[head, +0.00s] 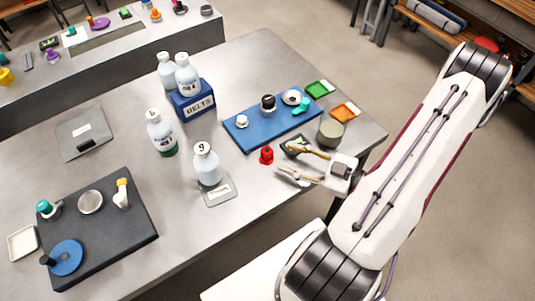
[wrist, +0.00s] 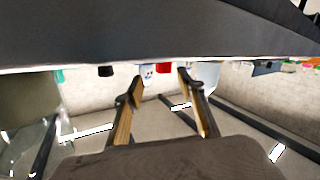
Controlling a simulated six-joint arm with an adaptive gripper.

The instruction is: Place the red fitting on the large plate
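The red fitting (head: 266,156) stands on the grey table in front of the blue board. It also shows in the wrist view as a small red patch (wrist: 164,69), partly cut off by the dark band above. My gripper (head: 283,157) is open and empty, low over the table just right of the fitting, with its fingers pointing towards it. In the wrist view the fingers (wrist: 160,86) are spread apart, with the fitting beyond the gap. A large dark board (head: 128,238) lies at the front left and a blue board (head: 250,136) behind the fitting; I cannot tell which is the large plate.
A white bottle (head: 208,167) stands on a small scale-like pad left of the fitting. A dark small tray (head: 291,139) and a grey-green cup (head: 330,133) sit close to my gripper. More bottles and a blue box (head: 193,103) stand behind. The table front is clear.

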